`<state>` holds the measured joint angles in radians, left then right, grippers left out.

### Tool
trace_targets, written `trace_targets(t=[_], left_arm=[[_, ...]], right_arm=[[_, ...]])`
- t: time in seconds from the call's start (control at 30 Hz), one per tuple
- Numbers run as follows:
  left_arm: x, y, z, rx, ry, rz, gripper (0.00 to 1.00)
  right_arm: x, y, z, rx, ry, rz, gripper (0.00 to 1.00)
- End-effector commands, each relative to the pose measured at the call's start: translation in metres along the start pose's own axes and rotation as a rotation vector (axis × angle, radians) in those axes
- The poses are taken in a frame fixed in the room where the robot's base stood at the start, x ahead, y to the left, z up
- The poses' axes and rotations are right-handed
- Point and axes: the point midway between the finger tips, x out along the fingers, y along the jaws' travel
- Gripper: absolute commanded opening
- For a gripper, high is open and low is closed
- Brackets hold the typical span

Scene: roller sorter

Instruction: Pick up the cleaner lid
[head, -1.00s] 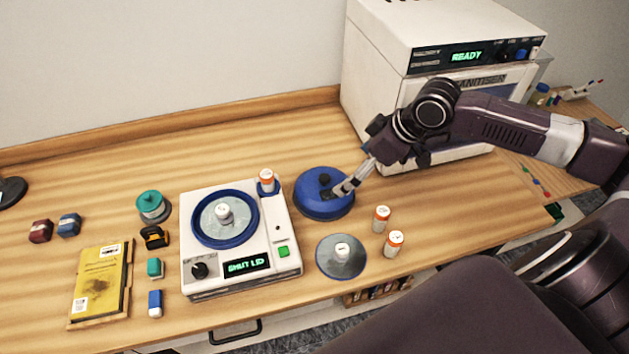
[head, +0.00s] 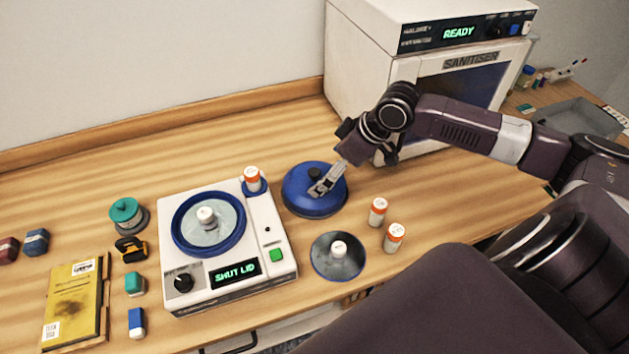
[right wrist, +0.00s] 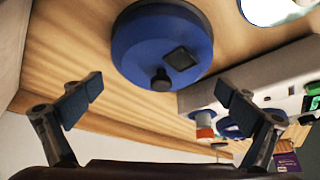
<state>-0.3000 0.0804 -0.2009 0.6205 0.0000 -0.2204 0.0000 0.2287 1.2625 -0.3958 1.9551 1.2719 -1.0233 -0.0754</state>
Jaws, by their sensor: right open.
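The cleaner lid is a blue round lid (head: 300,201) with a small black knob, lying on the table right of the white cleaner (head: 181,282), whose display reads SHUT LID. In the right wrist view the lid (right wrist: 140,60) shows its knob and a dark square patch. My right gripper (head: 326,181) is over the lid in the head view, close to the knob. In the right wrist view the two fingers (right wrist: 160,90) are wide apart with nothing between them, and the lid lies beyond the tips. My left gripper is out of view.
A grey disc (head: 327,264) with a white vial stands in front of the lid. Two orange-capped vials (head: 377,212) stand to its right. The sanitiser (head: 365,75) is behind my right arm. A yellow book (head: 75,300) and small items lie left of the cleaner.

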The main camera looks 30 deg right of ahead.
Motion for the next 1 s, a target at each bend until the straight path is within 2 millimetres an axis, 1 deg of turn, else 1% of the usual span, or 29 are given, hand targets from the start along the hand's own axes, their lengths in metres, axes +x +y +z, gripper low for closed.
trace_targets(t=[0.23,0.3,0.4,0.67,0.77,1.0], left_arm=[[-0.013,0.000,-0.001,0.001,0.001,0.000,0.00],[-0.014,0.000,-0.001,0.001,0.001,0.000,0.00],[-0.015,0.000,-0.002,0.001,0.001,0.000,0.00],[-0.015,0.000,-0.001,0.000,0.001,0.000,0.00],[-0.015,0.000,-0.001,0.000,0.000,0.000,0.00],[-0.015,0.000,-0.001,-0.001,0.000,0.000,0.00]], right_arm=[[0.026,-0.004,-0.011,0.002,0.001,-0.004,1.00],[0.036,-0.003,-0.009,0.002,0.000,-0.002,1.00],[0.044,-0.003,-0.009,0.000,0.000,-0.001,1.00],[0.047,-0.003,-0.008,-0.001,-0.001,0.000,1.00],[0.047,-0.003,-0.008,-0.001,-0.001,0.000,0.90],[0.047,-0.002,-0.008,-0.001,0.000,0.000,0.64]])
